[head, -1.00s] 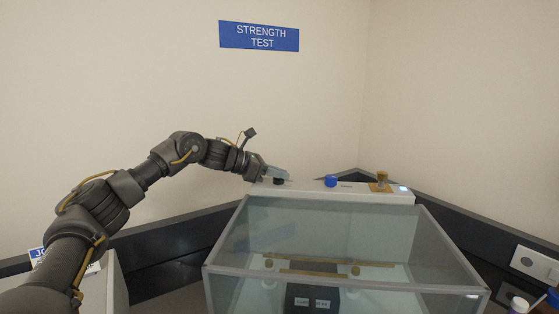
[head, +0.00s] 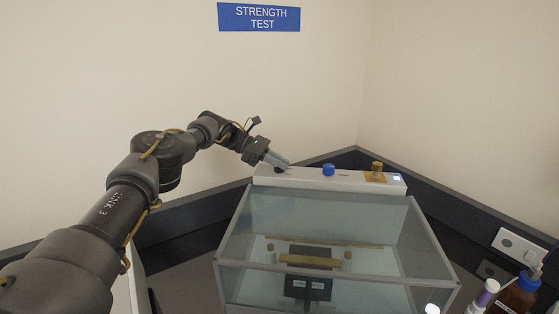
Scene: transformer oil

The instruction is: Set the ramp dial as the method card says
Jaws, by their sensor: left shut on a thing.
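A black dial (head: 279,170) sits at the left end of the white control panel (head: 320,179), behind the glass-walled tank. My left gripper (head: 281,165) reaches it from the upper left and is shut on it. The fingers hide most of the dial, so its mark and setting cannot be read. I cannot make out a method card. My right gripper is not in view.
The panel also carries a blue knob (head: 329,169), a brass-coloured part (head: 376,172) and a small lit screen (head: 397,178). The clear tank (head: 335,225) fills the middle. Bottles (head: 513,296) stand at the lower right, near a wall socket (head: 516,246).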

